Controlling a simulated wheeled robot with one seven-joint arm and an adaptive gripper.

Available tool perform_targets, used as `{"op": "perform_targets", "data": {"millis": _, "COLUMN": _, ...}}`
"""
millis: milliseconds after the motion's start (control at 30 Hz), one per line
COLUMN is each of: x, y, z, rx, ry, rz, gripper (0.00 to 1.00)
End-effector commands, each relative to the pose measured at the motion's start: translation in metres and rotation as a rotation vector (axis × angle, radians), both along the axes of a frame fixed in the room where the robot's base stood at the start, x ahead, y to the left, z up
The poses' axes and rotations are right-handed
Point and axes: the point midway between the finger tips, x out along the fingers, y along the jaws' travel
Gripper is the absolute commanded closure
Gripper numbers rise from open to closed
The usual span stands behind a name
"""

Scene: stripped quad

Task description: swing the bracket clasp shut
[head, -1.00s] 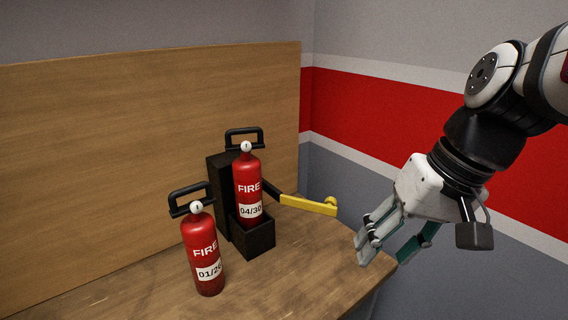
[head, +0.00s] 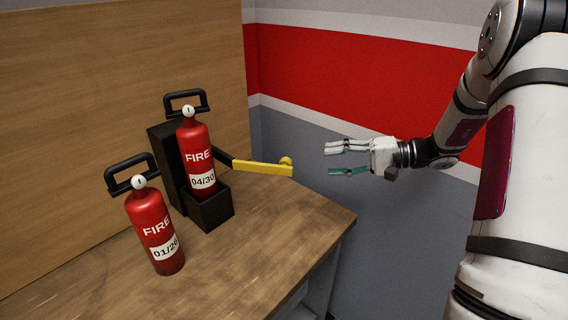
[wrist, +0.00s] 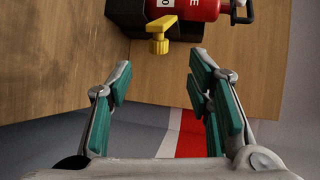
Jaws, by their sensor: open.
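The yellow bracket clasp (head: 264,168) sticks out to the right from the black bracket (head: 215,209), swung open. A red extinguisher labelled 04/30 (head: 194,143) stands upright in the bracket. My gripper (head: 338,159) is open and empty, to the right of the clasp's knobbed end and apart from it, beyond the table's right edge. In the wrist view the clasp (wrist: 159,37) shows end-on at the top, ahead of and between my open fingers (wrist: 160,88). The clasp's hinge is partly hidden behind the extinguisher in the head view.
A second red extinguisher labelled 01/26 (head: 154,232) stands on the wooden table (head: 270,222), left of the bracket and in front of it. A wooden panel (head: 70,100) rises behind. The tabletop right of the bracket is clear.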

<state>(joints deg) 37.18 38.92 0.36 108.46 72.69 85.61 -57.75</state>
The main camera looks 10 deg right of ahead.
Motion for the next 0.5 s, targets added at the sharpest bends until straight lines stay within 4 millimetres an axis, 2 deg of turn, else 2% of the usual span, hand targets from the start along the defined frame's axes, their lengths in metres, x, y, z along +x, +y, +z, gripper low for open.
{"op": "perform_targets", "data": {"millis": 67, "x": 0.004, "y": -0.006, "z": -0.005, "rx": 0.016, "ry": -0.012, "rz": -0.018, "gripper": 0.54}}
{"op": "perform_targets", "data": {"millis": 167, "x": 0.007, "y": -0.005, "z": -0.006, "rx": 0.024, "ry": -0.018, "rz": -0.024, "gripper": 0.54}}
{"op": "perform_targets", "data": {"millis": 267, "x": 0.011, "y": 0.005, "z": -0.008, "rx": 0.024, "ry": -0.017, "rz": -0.021, "gripper": 0.54}}
{"op": "perform_targets", "data": {"millis": 500, "x": 0.029, "y": 0.045, "z": -0.016, "rx": 0.022, "ry": -0.016, "rz": -0.018, "gripper": 0.54}}
